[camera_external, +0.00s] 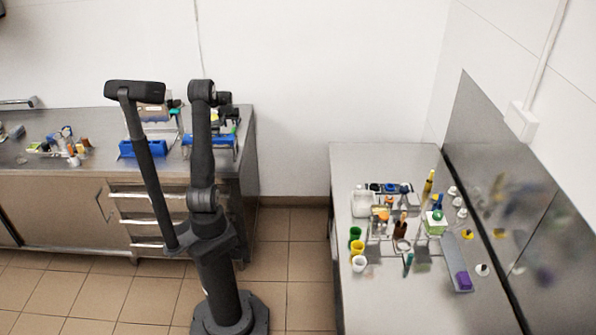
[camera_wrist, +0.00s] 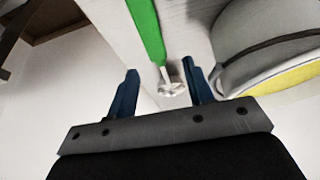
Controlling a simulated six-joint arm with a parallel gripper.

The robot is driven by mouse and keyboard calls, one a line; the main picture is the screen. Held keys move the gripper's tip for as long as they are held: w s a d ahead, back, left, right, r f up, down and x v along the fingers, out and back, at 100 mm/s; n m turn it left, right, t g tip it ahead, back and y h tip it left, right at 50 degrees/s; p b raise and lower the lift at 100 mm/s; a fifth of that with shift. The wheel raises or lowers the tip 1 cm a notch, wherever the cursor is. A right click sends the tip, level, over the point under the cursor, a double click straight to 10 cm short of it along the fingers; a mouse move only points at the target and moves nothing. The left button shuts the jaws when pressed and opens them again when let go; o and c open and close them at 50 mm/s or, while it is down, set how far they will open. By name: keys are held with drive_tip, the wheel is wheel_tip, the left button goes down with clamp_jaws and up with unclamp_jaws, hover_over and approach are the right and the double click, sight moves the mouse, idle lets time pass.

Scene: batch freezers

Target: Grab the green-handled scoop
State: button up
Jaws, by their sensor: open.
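In the wrist view, the green-handled scoop has a long green handle (camera_wrist: 147,30) coming down from the top edge and a small shiny metal end (camera_wrist: 172,88). My gripper (camera_wrist: 161,70) is open, with its two dark blue fingers apart. The metal end shows between the fingers, nearer the right one; I cannot tell whether it touches. The far end of the handle is out of frame. In the external view, my wrist (camera_external: 222,98) is at the back counter, and I cannot make out the scoop or my fingertips there.
A round grey-white container (camera_wrist: 270,45) with a yellow patch is close to the right finger in the wrist view. In the external view, blue trays (camera_external: 142,149) stand on the back counter (camera_external: 95,160). The right counter (camera_external: 375,155) holds many small items.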

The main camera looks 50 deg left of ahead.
sight(233, 128)
drive_tip(key=shift+w+x, duration=0.2)
drive_tip(key=shift+x, duration=2.35)
clamp_jaws()
drive_tip(key=shift+r, duration=0.15)
